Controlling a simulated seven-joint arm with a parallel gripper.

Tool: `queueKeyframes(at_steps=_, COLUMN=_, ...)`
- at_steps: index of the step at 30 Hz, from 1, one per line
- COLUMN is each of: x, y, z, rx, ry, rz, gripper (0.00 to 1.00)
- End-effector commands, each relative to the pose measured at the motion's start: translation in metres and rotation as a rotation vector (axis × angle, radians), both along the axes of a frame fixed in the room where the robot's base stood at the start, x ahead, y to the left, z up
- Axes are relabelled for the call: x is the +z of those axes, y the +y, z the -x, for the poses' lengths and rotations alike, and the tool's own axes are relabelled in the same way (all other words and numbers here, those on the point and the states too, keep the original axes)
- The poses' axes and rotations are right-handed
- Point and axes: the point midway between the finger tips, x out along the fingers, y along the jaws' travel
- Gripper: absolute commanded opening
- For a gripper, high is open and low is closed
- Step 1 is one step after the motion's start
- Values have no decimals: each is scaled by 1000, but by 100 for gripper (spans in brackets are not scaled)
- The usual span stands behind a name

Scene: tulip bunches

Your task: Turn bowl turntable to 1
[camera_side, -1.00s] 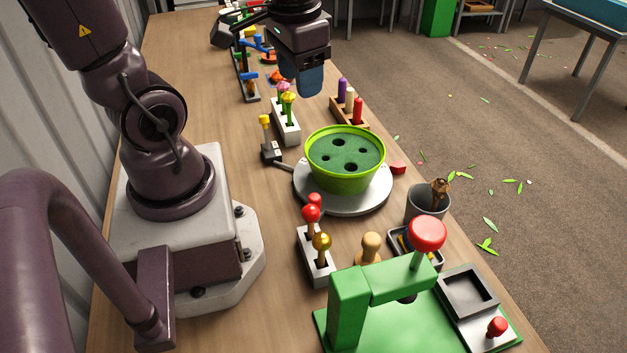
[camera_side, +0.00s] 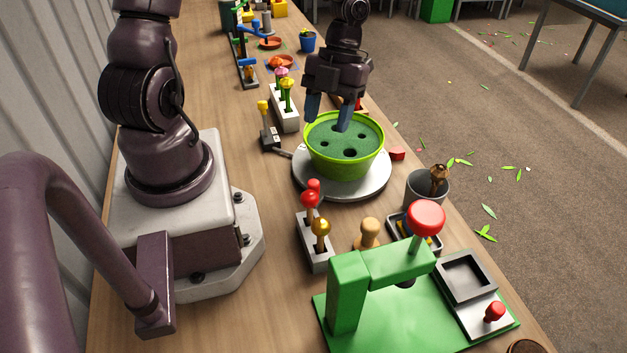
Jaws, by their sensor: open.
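The green bowl (camera_side: 345,162) stands upright on the round grey turntable (camera_side: 320,186). It holds dark green foam (camera_side: 343,142) with several holes, and no flower shows in it. My gripper (camera_side: 328,120) has its two blue fingers apart and pointing down at the far side of the bowl, near its rim. Nothing shows between the fingers, and I cannot tell whether they touch the bowl or foam. No number mark is readable on the turntable.
A white block with tulips (camera_side: 284,107) stands behind left, near a small dark device with a yellow knob (camera_side: 270,137).

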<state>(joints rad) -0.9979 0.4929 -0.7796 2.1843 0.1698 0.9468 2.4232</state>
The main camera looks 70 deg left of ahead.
Motion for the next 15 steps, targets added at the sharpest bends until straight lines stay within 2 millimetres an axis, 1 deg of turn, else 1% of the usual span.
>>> queueKeyframes(at_steps=4, x=-5, y=-1, z=2, rx=-47, ry=-11, rz=15, gripper=50)
queueKeyframes(at_steps=7, x=-15, y=-5, z=5, rx=-47, ry=-10, rz=16, gripper=50)
queueKeyframes(at_steps=11, x=-38, y=-12, z=12, rx=-48, ry=-6, rz=18, gripper=50)
queueKeyframes(at_steps=15, x=-66, y=-20, z=21, rx=-47, ry=-7, rz=17, gripper=50)
